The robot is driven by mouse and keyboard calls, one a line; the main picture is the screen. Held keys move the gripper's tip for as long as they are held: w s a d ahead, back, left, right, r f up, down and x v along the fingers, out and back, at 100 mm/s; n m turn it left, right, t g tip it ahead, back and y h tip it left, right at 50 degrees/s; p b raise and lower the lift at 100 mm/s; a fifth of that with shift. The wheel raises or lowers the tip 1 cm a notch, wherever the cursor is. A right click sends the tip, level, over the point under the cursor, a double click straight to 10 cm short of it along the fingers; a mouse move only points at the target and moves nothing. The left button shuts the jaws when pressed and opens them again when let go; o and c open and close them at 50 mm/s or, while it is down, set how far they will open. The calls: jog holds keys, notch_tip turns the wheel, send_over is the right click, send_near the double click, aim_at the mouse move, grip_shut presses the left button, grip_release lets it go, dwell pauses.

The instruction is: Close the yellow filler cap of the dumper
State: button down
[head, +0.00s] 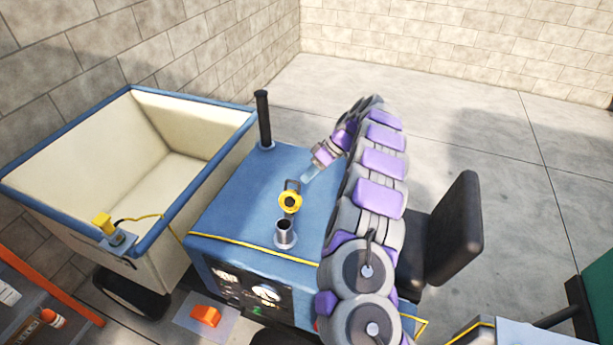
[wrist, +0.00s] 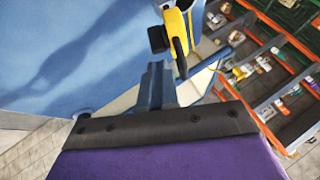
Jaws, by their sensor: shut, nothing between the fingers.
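The yellow filler cap (head: 290,203) stands open on its hinge, tilted up at the back of the filler neck (head: 285,235) on the dumper's blue body (head: 245,195). The neck's dark mouth is uncovered. My gripper (head: 307,177) is shut and empty, just right of and behind the cap, with a small gap seen in the head view. In the wrist view the yellow cap (wrist: 176,30) shows edge-on beyond my fingertips (wrist: 155,80), with a black part on its left. Whether the fingers touch it cannot be told there.
A black pipe (head: 263,118) stands at the body's back edge. The cream skip (head: 150,120) is on the left, with another yellow part (head: 103,224) on its rim. The black seat (head: 450,235) is on the right. Orange shelving (wrist: 275,70) shows in the wrist view.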

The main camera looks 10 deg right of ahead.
jog(key=shift+s+a+r, duration=0.1)
jog(key=shift+s+a, duration=0.15)
jog(key=shift+a, duration=0.4)
jog(key=shift+d, duration=0.1)
jog(key=shift+s+d+r+b, duration=0.1)
jog(key=shift+s+d+b, duration=0.1)
jog(key=shift+s+b, duration=0.1)
jog(key=shift+d, duration=0.1)
